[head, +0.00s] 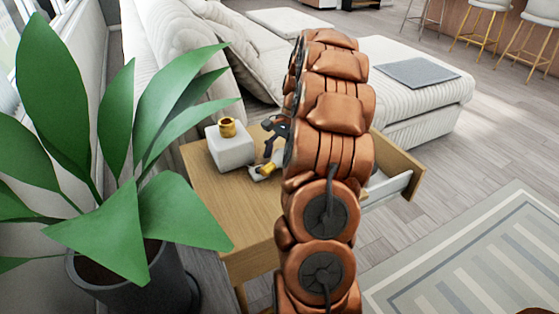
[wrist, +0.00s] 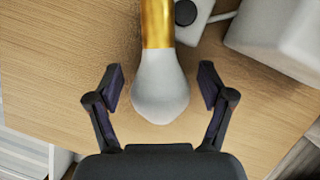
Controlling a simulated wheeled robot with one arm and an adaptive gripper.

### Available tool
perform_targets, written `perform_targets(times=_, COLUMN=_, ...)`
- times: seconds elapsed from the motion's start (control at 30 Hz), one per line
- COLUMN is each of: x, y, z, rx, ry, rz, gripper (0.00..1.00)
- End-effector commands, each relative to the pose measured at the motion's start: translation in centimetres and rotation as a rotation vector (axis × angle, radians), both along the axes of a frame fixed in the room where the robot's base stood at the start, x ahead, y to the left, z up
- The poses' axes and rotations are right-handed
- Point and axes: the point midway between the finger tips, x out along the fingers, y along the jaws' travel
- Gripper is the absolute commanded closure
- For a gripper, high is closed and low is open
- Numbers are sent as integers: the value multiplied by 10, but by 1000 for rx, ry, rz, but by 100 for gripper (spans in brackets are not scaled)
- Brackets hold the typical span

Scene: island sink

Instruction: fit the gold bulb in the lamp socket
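The gold bulb, with a white glass end and a gold base, lies on the wooden table top; in the wrist view its glass (wrist: 160,90) is between my gripper's fingers, with a gap on each side. In the head view the bulb (head: 265,169) is a small gold and pale shape below my gripper (head: 272,146). My gripper also shows in the wrist view (wrist: 160,84), open and holding nothing. The lamp socket (head: 228,127) is a gold cup on top of a white block (head: 231,148), left of my gripper. My arm hides part of the table.
The wooden table (head: 215,190) has an open drawer (head: 393,186) on its right. A small white box with a black round button (wrist: 186,13) lies beside the bulb's gold end. A large potted plant (head: 110,150) stands close on the left. A white sofa (head: 410,90) is behind.

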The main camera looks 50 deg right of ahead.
Motion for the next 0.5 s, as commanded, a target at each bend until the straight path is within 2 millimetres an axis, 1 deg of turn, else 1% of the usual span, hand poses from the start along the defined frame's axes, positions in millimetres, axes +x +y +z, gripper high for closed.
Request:
perform_targets(times=0.03, x=0, y=0, z=0, rx=0, ry=0, rz=0, gripper=29)
perform_targets(times=0.07, x=0, y=0, z=0, rx=0, ry=0, rz=0, gripper=32)
perform_targets(times=0.4, x=0, y=0, z=0, rx=0, ry=0, rz=0, gripper=68)
perform_targets(times=0.47, x=0, y=0, z=0, rx=0, ry=0, rz=0, gripper=73)
perform_targets(times=0.5, x=0, y=0, z=0, rx=0, ry=0, rz=0, gripper=78)
